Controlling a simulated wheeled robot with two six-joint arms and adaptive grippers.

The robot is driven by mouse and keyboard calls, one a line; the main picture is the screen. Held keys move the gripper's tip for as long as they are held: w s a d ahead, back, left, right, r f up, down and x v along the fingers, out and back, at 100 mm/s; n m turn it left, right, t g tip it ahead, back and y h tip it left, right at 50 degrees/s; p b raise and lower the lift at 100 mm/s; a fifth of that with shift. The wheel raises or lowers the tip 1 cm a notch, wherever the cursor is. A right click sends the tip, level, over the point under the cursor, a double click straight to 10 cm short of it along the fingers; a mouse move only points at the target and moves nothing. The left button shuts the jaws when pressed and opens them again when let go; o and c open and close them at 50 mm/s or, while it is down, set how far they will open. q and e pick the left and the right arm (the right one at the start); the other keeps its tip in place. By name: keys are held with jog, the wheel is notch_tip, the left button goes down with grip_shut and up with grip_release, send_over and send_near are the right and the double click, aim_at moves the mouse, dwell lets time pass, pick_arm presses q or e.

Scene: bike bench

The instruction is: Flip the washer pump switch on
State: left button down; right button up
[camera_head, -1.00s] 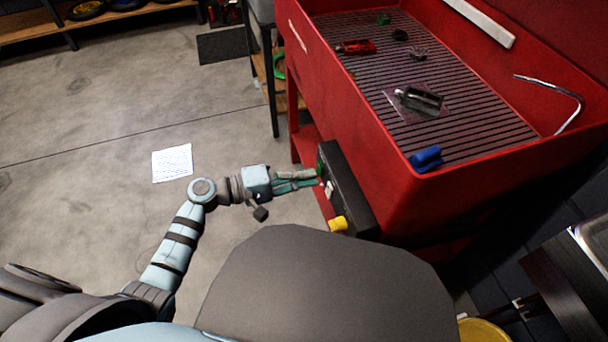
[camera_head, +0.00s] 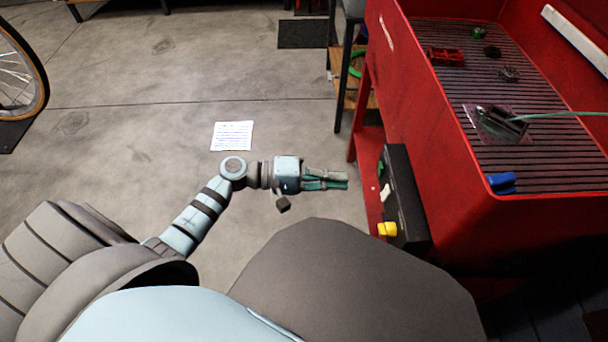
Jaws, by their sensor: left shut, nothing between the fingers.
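A black switch box (camera_head: 408,205) is fixed to the side of the red parts washer (camera_head: 440,130). Its face carries a small white switch lever (camera_head: 385,192) and a yellow knob (camera_head: 387,229). I cannot tell the lever's exact position at this size. My left gripper (camera_head: 346,180) is shut and empty. Its fingertips point at the box, left of the white lever, with a visible gap between them. A thin pale green line (camera_head: 565,114) reaches from the right edge to a dark part (camera_head: 498,120) in the washer's basin. My right gripper is out of view.
The slatted basin holds a red part (camera_head: 445,56) and a blue item (camera_head: 502,182). A white paper (camera_head: 232,136) lies on the floor. A shelf leg (camera_head: 343,90) stands behind my gripper.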

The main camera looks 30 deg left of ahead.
pick_arm(q)
jog(key=f+v, duration=0.1)
jog(key=v, duration=0.6)
jog(key=shift+a+f, duration=0.3)
jog(key=shift+f, duration=0.05)
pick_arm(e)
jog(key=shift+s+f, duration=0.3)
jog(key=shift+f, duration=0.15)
